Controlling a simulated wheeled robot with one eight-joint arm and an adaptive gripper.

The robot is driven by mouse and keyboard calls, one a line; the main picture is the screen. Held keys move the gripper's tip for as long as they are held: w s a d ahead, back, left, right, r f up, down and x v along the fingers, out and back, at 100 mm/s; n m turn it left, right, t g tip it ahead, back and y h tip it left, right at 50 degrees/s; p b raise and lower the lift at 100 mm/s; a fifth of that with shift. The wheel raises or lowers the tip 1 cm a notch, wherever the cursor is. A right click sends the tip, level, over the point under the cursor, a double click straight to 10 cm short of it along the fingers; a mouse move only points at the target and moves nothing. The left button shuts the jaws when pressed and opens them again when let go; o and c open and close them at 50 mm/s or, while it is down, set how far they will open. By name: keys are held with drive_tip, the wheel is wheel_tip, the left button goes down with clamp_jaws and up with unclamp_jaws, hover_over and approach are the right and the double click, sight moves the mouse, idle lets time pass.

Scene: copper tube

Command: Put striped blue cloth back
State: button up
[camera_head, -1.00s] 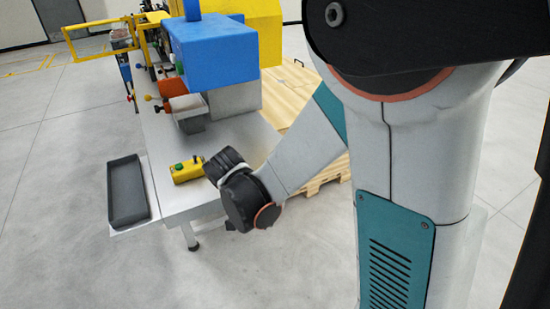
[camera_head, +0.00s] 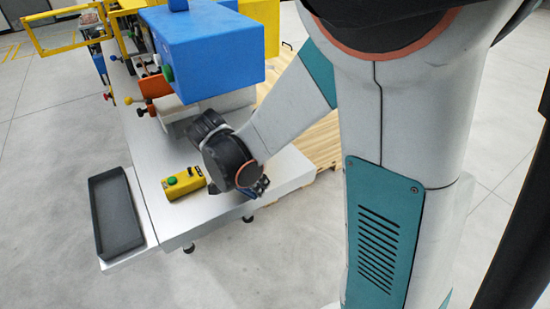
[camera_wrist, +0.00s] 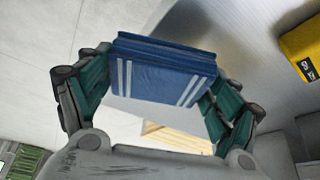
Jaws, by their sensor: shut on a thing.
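A folded blue cloth with white stripes (camera_wrist: 160,70) is held between the two green-padded fingers of my gripper (camera_wrist: 155,95) in the wrist view. The cloth looks like a flat, thick block, and the metal table surface and grey floor show behind it. In the head view my gripper (camera_head: 258,187) is at the near right part of the table, to the right of the yellow control box. Only a small bit of blue shows there; the arm hides most of the cloth.
The metal table (camera_head: 210,218) carries a yellow box with a green button (camera_head: 183,183), which also shows in the wrist view (camera_wrist: 302,45). A dark empty tray (camera_head: 116,212) sits at its left. A blue machine (camera_head: 208,50) stands behind. The table's near end is bare.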

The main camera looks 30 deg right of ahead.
drive_tip(key=b, duration=0.2)
hover_over(280, 163)
drive_tip(key=a, duration=0.2)
drive_tip(key=shift+s+d, duration=0.1)
drive_tip(key=shift+s, duration=0.3)
wheel_tip(280, 163, down, 4)
drive_tip(key=shift+w+d+r+b, duration=0.15)
drive_tip(key=shift+b, duration=0.5)
drive_tip(key=shift+r, duration=0.1)
drive_tip(key=o, duration=0.6)
drive_tip(key=shift+f, duration=0.2)
drive_tip(key=o, duration=0.4)
drive_tip(key=shift+c, duration=0.2)
drive_tip(key=shift+r, duration=0.1)
